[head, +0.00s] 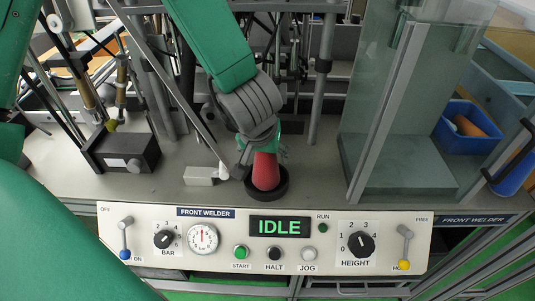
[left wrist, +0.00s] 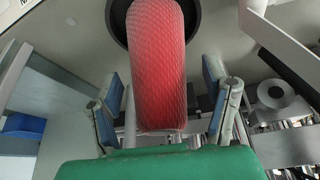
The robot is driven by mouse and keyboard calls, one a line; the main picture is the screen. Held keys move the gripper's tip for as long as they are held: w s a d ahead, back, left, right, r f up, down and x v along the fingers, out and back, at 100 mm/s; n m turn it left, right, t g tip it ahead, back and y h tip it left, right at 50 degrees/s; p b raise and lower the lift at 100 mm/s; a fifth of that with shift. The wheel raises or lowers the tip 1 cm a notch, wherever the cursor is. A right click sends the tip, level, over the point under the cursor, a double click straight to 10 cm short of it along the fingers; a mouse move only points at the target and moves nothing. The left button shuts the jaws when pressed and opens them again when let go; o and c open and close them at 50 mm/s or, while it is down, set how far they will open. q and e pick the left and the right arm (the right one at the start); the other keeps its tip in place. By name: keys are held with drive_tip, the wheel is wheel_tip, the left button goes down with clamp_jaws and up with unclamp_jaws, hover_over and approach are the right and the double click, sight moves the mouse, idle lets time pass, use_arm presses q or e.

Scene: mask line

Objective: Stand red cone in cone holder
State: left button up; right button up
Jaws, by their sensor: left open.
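The red cone (head: 266,172) stands upright in the round black cone holder (head: 280,191) on the grey bench, just behind the control panel. In the left wrist view the cone (left wrist: 157,65) shows a fine mesh-like surface, with its far end inside the dark ring of the holder (left wrist: 117,30). My left gripper (head: 262,150) is at the cone's upper end, coming from above. In the left wrist view its fingers (left wrist: 168,108) are spread, one on each side of the cone, with gaps visible. My right gripper is not in view.
The control panel (head: 225,211) with dials and an IDLE display runs along the front. A clear-walled enclosure (head: 375,120) stands right of the holder. A blue bin (head: 462,141) with an orange object is farther right. A black box (head: 120,150) stands at left.

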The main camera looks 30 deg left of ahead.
use_arm(q)
drive_tip(key=p+v, duration=0.3)
drive_tip(key=v, duration=0.7)
drive_tip(key=shift+d+r+p, duration=0.2)
drive_tip(key=shift+r+p, duration=0.1)
drive_tip(key=shift+p, duration=0.05)
drive_tip(key=shift+s+a, duration=0.1)
drive_tip(key=shift+a, duration=0.15)
drive_tip(key=shift+d, duration=0.1)
